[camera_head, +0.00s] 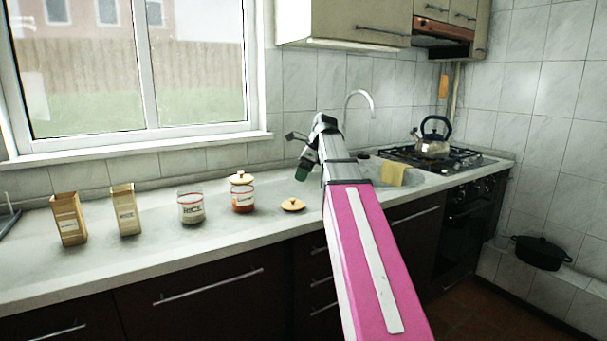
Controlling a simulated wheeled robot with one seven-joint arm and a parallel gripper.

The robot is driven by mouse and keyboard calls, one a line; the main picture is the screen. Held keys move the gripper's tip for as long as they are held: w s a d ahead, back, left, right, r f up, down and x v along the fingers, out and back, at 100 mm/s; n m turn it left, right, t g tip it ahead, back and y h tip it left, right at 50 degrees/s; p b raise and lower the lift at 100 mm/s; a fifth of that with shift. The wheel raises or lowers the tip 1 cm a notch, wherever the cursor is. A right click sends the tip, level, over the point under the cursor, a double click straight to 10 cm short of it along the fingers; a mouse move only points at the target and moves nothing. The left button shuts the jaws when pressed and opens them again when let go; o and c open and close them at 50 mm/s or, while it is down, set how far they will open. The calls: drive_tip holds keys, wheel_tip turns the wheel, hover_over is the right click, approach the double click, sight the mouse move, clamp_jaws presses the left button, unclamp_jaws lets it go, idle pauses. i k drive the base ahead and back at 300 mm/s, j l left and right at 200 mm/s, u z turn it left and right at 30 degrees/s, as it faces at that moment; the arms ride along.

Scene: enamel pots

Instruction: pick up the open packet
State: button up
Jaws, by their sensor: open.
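Two tan paper packets stand upright on the counter at the left. The left packet (69,220) has a pale label and what looks like an open top. The right packet (126,211) is a little taller and paler, with a label reading RICE; its top is too small to tell whether it is open or folded. My gripper (297,155) is at the end of my pink arm, above the counter and well to the right of both packets. It is open, with nothing seen between its fingers.
A glass RICE jar (191,208) without a lid and a lidded jar (242,195) with orange contents stand between the packets and my gripper. A loose wooden lid (292,205) lies on the counter (160,247). A kettle (433,140) sits on the hob at right.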

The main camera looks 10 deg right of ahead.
sight(123, 196)
drive_tip(key=k, duration=1)
